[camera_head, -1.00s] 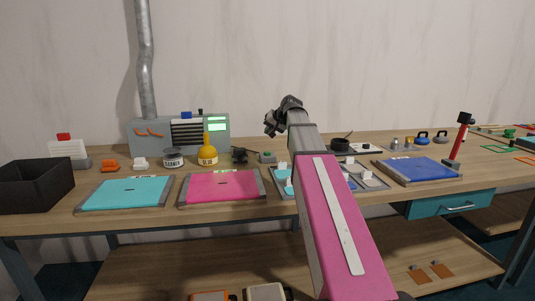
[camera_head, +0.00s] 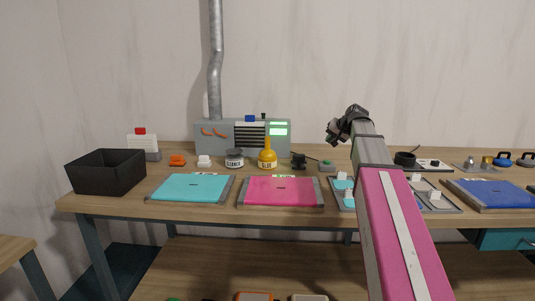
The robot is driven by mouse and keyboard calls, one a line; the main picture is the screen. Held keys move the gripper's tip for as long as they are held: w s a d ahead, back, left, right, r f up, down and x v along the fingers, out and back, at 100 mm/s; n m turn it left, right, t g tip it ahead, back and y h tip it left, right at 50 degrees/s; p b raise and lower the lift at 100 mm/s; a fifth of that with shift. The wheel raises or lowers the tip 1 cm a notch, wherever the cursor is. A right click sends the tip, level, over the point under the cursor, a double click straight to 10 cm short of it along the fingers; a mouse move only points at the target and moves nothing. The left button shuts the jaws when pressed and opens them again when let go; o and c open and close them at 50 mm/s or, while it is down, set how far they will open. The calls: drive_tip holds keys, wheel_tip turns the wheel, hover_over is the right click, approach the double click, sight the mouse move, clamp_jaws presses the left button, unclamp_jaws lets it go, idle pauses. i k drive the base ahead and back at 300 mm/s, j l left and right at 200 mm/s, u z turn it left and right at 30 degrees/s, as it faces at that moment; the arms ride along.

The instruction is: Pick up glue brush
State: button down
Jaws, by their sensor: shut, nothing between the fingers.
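I cannot make out the glue brush for certain. A dark round pot (camera_head: 405,159) with a thin stick leaning out of it stands on the workbench, to the right of my arm; the stick is too small to identify. A yellow bottle (camera_head: 267,158) labelled GLUE stands left of my arm, behind the pink mat. My gripper (camera_head: 333,138) is raised above the back of the workbench, between the bottle and the pot, apart from both. It is shut and empty, its fingers small and dark in this view.
On the workbench (camera_head: 100,205) lie a cyan mat (camera_head: 190,187), a pink mat (camera_head: 282,191) and a blue mat (camera_head: 492,194). A black bin (camera_head: 105,172) stands at the left end. A grey machine (camera_head: 215,140) with a duct is behind. My pink arm covers part of the small-parts tray (camera_head: 344,199).

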sight(266, 153)
drive_tip(key=j, duration=1.35)
